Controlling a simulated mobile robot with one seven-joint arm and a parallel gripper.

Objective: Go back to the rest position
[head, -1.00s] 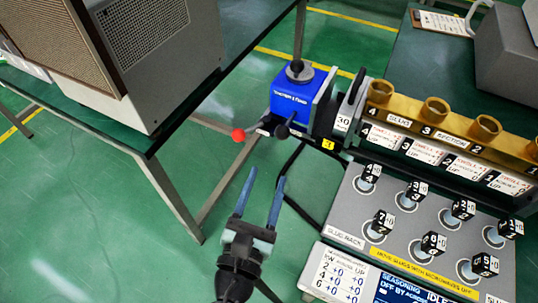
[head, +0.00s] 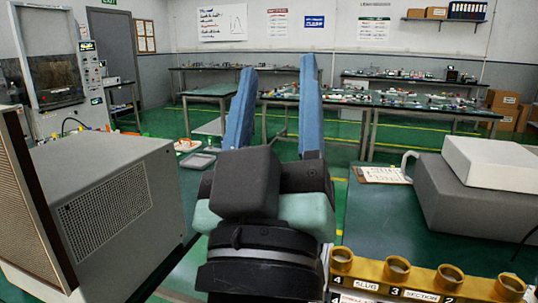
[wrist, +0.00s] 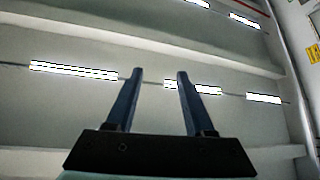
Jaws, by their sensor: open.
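My gripper (head: 275,112) is raised in the middle of the head view, with its two blue fingers pointing up. The fingers stand well apart and nothing is between them. In the wrist view my gripper (wrist: 155,80) is also open and empty, facing the ceiling with its strip lights (wrist: 75,70). The gripper is clear of the benches around it. The lower part of my arm hides some of the floor and bench behind it.
A grey cabinet (head: 105,200) stands close on the left. On the right are a brass slug rail (head: 420,275), a clipboard (head: 383,174) and grey boxes (head: 480,205) on a green bench. Farther benches (head: 330,100) line the back. Green floor shows between.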

